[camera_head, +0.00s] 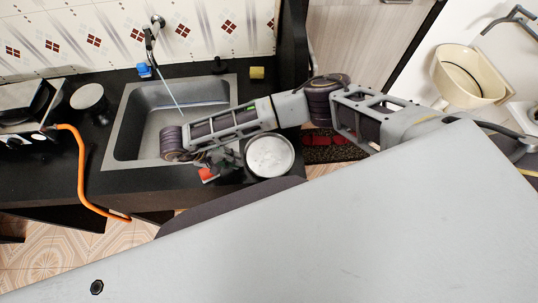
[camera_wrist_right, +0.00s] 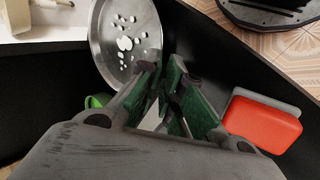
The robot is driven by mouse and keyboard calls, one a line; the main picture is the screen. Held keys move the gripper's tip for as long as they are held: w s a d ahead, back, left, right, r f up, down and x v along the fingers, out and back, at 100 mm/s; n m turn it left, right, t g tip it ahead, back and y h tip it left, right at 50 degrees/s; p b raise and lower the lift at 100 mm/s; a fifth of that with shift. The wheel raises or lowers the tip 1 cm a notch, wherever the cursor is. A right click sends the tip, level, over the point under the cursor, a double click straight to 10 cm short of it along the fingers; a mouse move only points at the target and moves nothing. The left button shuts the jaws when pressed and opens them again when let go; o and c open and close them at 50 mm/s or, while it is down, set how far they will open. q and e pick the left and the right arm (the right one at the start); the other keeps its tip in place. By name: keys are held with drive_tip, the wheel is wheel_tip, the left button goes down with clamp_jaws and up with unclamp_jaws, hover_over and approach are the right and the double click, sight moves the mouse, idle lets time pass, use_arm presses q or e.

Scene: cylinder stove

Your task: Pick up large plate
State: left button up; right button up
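The large plate (camera_head: 269,156) is a round, pale grey disc with a darker rim at the counter's front edge, right of the sink in the head view. In the right wrist view the plate (camera_wrist_right: 112,52) is shiny metal with white spots, standing steeply at upper left, just past the fingertips. My right gripper (camera_head: 222,166) is left of the plate in the head view, partly hidden by its own arm. In the wrist view its green-padded fingers (camera_wrist_right: 165,80) are apart, with the rim close by; I cannot tell if they touch it. My left gripper is not in view.
A red sponge-like block (camera_wrist_right: 264,122) lies right of the fingers in the wrist view. The grey sink (camera_head: 130,130) is behind the gripper, with a faucet (camera_head: 152,38) above. An orange hose (camera_head: 80,175) hangs at left. A cream bin (camera_head: 467,78) stands at far right.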

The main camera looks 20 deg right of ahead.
sight(245, 161)
drive_tip(key=shift+w+p+x, duration=0.15)
drive_tip(key=shift+x, duration=0.65)
drive_tip(key=shift+w+p+x, duration=0.15)
drive_tip(key=shift+w+x, duration=0.05)
drive_tip(key=shift+x, duration=1.5)
drive_tip(key=shift+d, duration=0.1)
clamp_jaws()
drive_tip(key=shift+r, duration=0.25)
wheel_tip(245, 161, up, 10)
drive_tip(key=shift+f, duration=0.2)
drive_tip(key=shift+w, duration=0.1)
